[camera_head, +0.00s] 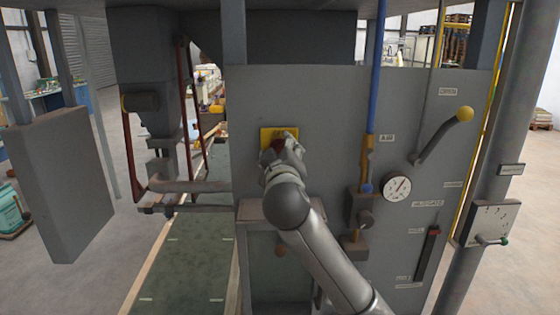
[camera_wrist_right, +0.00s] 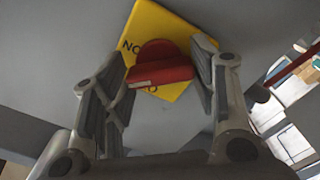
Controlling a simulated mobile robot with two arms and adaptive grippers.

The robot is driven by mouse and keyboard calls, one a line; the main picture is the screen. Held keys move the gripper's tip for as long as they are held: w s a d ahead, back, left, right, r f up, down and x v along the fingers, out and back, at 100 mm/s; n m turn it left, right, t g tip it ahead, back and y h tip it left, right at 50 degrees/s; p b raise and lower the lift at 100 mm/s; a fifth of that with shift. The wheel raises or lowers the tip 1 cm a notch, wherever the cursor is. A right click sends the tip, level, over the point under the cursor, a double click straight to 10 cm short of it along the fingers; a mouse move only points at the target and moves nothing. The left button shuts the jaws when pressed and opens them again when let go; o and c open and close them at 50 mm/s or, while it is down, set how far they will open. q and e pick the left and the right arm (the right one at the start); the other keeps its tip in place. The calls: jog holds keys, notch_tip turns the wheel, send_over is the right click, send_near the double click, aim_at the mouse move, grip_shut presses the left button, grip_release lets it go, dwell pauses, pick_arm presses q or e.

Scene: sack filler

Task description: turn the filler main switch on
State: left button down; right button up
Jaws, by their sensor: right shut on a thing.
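The main switch is a red knob (camera_wrist_right: 162,72) on a yellow plate (camera_wrist_right: 168,28). The plate also shows on the grey panel in the head view (camera_head: 268,133). My right gripper (camera_head: 281,146) is at the plate and covers most of the knob in the head view. In the right wrist view its two fingers stand on either side of the red knob, shut on it. The knob's grip bar lies nearly level in that view, slightly tilted. Lettering on the plate is partly hidden by the knob and fingers. My left gripper is out of view.
Right of the switch, the grey panel (camera_head: 330,100) carries a blue pipe (camera_head: 375,60), a round gauge (camera_head: 397,187) and a lever with a yellow ball (camera_head: 465,114). A conveyor (camera_head: 190,255) runs at the left. A grey box (camera_head: 62,185) stands further left.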

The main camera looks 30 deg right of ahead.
jog(key=m+b, duration=0.2)
jog(key=m, duration=0.6)
jog(key=shift+f, duration=0.1)
jog(key=shift+m, duration=0.3)
dwell(0.3)
jog(key=o, duration=1)
jog(key=v, duration=1.2)
